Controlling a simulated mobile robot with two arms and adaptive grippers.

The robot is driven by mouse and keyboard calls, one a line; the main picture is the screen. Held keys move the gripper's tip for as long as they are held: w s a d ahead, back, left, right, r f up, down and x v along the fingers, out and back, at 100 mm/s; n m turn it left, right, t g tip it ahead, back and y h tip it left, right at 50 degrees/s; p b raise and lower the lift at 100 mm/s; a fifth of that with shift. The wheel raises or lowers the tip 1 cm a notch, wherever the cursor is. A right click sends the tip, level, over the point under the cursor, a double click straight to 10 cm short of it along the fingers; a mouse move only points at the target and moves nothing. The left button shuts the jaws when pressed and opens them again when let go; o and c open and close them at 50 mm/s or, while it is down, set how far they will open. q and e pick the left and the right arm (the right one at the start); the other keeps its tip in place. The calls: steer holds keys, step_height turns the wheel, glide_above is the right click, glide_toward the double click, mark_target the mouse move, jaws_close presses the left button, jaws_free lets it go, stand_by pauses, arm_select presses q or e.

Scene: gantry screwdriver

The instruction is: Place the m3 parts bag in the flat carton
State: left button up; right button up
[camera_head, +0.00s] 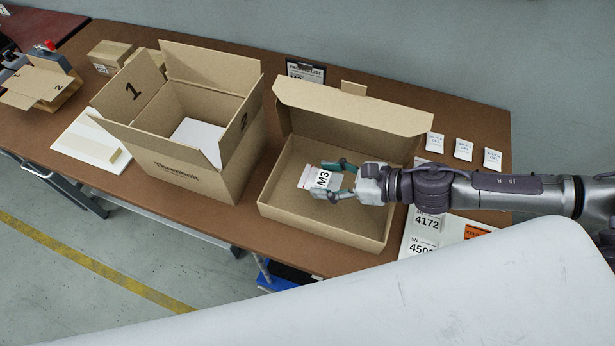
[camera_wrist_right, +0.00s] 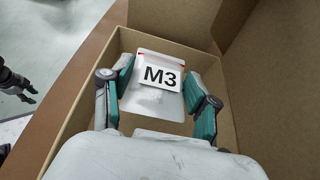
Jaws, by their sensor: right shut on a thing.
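The m3 parts bag (camera_head: 321,180) is a small pale bag with a white M3 label. My right gripper (camera_head: 340,181) is shut on it, with teal fingers on either side. The bag also shows between the fingers in the right wrist view (camera_wrist_right: 160,85). The flat carton (camera_head: 330,231) is open, its lid raised at the back. Bag and fingertips are over the inside of the carton; whether the bag touches the floor of the carton is unclear. My left gripper is outside the head view; a dark hand-like shape (camera_wrist_right: 17,84) at the wrist view's left edge may be it.
A tall open box (camera_head: 190,171) marked 1 and 2 stands left of the carton. A smaller open box (camera_head: 42,83) is at the far left. Several white cards (camera_head: 463,149) and a labelled board (camera_head: 426,226) lie right of the carton on the brown table (camera_head: 300,254).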

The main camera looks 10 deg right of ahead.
steer(key=w+a+f, duration=0.4)
steer(key=w, duration=0.1)
steer(key=shift+w+a, duration=0.1)
steer(key=shift+a, duration=0.05)
steer(key=shift+f, duration=2)
steer(key=shift+f+b, duration=0.15)
steer(key=shift+b, duration=0.2)
steer(key=o, duration=1.2)
